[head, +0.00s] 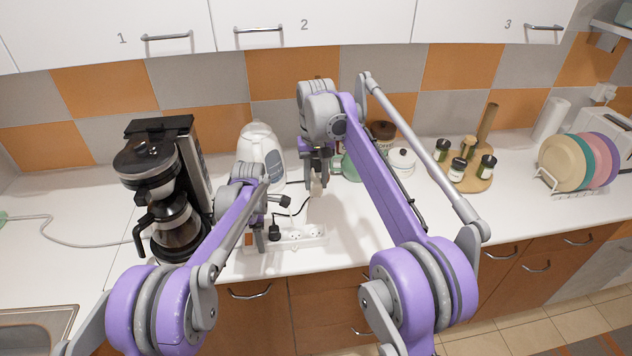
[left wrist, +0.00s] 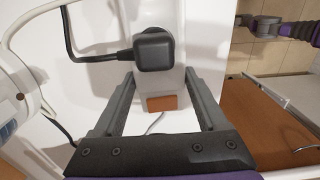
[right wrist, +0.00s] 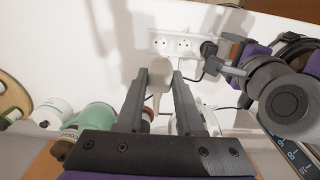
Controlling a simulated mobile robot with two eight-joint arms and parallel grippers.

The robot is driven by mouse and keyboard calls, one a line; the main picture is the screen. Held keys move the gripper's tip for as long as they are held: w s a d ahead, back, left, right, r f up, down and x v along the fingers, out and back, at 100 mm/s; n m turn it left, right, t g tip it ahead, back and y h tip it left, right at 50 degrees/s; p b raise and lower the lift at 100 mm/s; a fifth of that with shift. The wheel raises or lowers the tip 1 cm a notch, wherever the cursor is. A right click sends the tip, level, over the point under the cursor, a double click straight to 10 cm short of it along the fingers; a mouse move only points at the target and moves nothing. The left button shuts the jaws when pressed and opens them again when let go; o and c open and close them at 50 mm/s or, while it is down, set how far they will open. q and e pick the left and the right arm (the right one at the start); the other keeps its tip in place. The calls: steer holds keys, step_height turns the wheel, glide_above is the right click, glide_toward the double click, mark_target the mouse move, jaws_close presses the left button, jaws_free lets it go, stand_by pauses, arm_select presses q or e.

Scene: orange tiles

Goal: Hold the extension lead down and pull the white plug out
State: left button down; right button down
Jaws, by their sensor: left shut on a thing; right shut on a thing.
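The white extension lead (head: 312,237) lies on the counter near its front edge. My left gripper (head: 261,236) is shut across its left end, beside the orange switch (left wrist: 162,103). A black plug (left wrist: 153,50) sits in the lead next to that gripper; it also shows in the right wrist view (right wrist: 208,48). Two sockets (right wrist: 172,43) of the lead show empty. My right gripper (head: 317,186) is shut on the whitish plug (right wrist: 158,80), apart from the lead and behind it in the head view. The gripper partly hides the plug.
A coffee maker (head: 168,205) stands to the left and a white kettle (head: 262,150) behind the left gripper. A green pot (head: 349,168), jars (head: 401,162) and a spice board (head: 470,178) stand behind and right. The counter front right is clear.

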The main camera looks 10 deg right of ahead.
arm_select(q)
steer(key=shift+f, duration=0.1)
jaws_free()
